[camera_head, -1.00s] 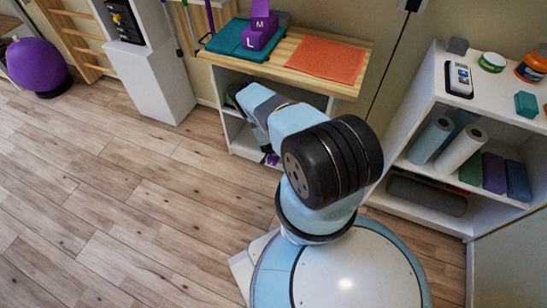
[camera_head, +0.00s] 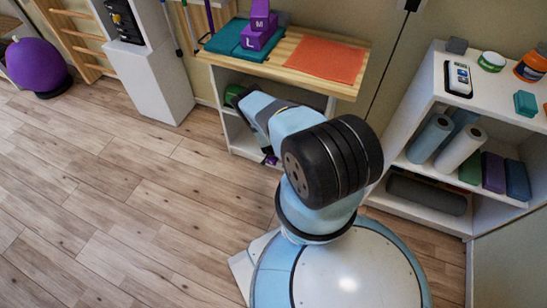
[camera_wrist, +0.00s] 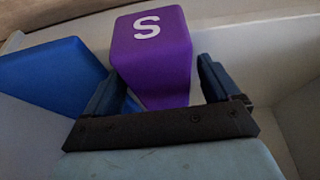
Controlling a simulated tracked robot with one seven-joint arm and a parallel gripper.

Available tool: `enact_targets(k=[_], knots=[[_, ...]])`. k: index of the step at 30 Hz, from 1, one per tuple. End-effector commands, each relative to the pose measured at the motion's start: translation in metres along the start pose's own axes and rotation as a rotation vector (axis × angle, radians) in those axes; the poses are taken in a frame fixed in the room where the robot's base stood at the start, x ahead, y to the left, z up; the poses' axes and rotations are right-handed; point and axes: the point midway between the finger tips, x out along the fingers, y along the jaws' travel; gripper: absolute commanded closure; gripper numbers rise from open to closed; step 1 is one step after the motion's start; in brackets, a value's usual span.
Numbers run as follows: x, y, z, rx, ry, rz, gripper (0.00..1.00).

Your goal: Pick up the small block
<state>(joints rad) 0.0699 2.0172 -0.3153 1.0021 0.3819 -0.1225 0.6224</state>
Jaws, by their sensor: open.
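The small block (camera_wrist: 152,50) is purple with a white S and shows in the wrist view, just beyond and between my fingers. My gripper (camera_wrist: 158,88) is open, with one finger to each side of the block's lower part. I cannot tell whether either finger touches it. In the head view my arm reaches into the low white shelf unit (camera_head: 240,139) under the wooden top, and my fingers are hidden there. A small purple patch (camera_head: 270,158) shows below the arm; I cannot tell whether it is the block.
A blue object (camera_wrist: 52,75) lies left of the block, close to my left finger. Pale shelf walls enclose the space. Larger purple blocks (camera_head: 258,38) are stacked on the teal mat (camera_head: 226,40) above, beside an orange sheet (camera_head: 327,59). A white shelf (camera_head: 428,90) stands right.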

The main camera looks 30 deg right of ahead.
Motion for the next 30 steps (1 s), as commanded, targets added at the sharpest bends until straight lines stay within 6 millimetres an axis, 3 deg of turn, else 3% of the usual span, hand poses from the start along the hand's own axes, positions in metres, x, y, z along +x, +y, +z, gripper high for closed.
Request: enact_targets(k=[11,30], knots=[[0.0012,-0.0008,0.0011,-0.001,0.0,-0.001,0.11],[0.0011,-0.0013,0.0015,-0.002,0.0,-0.001,0.67]])
